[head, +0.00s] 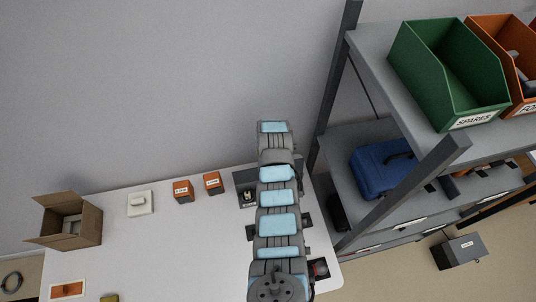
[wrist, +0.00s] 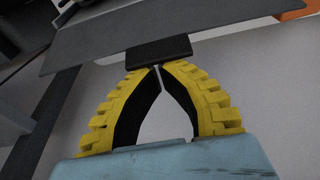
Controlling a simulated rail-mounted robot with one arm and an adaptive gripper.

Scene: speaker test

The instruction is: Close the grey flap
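In the wrist view a wide grey plate (wrist: 95,47), which looks like the grey flap, crosses the top of the picture. A small black block (wrist: 160,51) sits at its near edge. My gripper (wrist: 158,68) has yellow ribbed fingers with black inner pads. Its tips meet right at the black block; I cannot tell whether they touch it. A dark grey panel (head: 241,183) shows just left of the arm on the table.
The white table (head: 180,250) holds an open cardboard box (head: 88,226), a white device (head: 140,203) and two small orange boxes (head: 183,191). A shelf rack stands close on the right, with a green bin (head: 435,80) and a blue case (head: 372,172). The table's middle is clear.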

